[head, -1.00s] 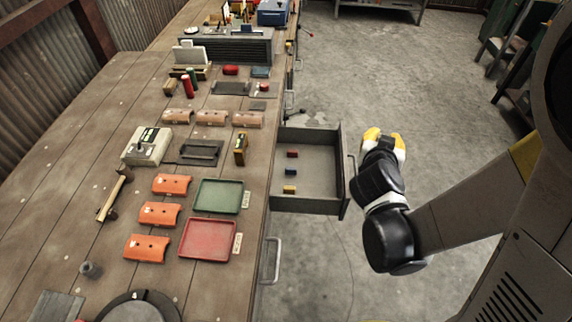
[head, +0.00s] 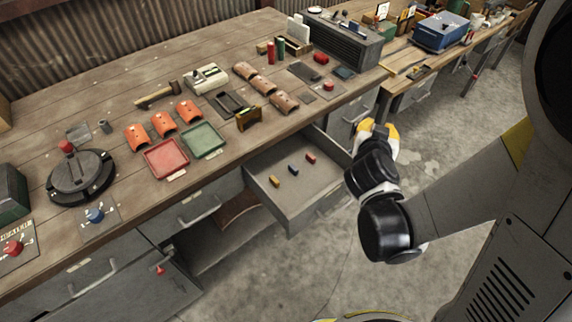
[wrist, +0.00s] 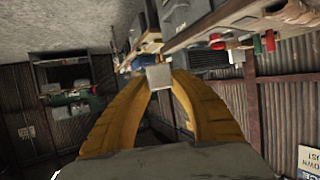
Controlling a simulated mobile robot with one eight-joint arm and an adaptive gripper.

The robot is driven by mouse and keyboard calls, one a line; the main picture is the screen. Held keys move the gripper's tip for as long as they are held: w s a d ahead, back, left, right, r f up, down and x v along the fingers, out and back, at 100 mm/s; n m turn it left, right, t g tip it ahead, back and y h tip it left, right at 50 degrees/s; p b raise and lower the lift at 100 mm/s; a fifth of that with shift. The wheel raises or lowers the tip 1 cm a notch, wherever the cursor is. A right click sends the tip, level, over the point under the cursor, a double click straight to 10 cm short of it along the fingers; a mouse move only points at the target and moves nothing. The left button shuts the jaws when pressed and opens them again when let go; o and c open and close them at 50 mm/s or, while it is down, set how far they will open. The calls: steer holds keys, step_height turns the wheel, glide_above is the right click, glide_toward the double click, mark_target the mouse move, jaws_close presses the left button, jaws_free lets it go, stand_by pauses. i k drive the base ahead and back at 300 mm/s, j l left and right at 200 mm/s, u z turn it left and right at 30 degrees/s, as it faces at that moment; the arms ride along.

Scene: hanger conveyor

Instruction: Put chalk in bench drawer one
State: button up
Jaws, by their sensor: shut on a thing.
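My gripper (head: 379,127) is beside the far right corner of an open grey bench drawer (head: 325,186) in the head view. In the wrist view its yellow fingers (wrist: 158,88) are closed on a small pale grey block (wrist: 158,76), which may be the chalk. The block cannot be made out in the head view. The drawer is pulled out from under the bench. A yellow piece (head: 275,181), a blue piece (head: 293,169) and a red piece (head: 310,158) lie apart on its floor.
The wooden bench (head: 75,107) holds a red tray (head: 166,158), a green tray (head: 204,140), several orange curved pieces, a hammer (head: 158,95) and a black round device (head: 80,178). Below it is an open cupboard space (head: 225,235).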

mark_target(263, 175)
steer(key=i+l+u, duration=0.35)
steer(key=l, duration=0.2)
steer(key=i+l+u, duration=0.1)
steer(key=l+u, duration=0.25)
steer(key=l, duration=0.25)
steer(key=i+l+u, duration=0.15)
steer(key=l+u, duration=0.25)
steer(key=l, duration=0.25)
steer(key=l+u, duration=0.35)
steer(key=l, duration=0.3)
steer(key=i+l+u, duration=0.25)
steer(key=l+u, duration=0.2)
steer(key=l, duration=0.15)
steer(key=i+l+u, duration=0.15)
steer(key=l+u, duration=0.3)
steer(key=l, duration=0.2)
steer(key=l+u, duration=0.5)
steer(key=l, duration=0.15)
steer(key=l+u, duration=0.45)
steer(key=l, duration=0.3)
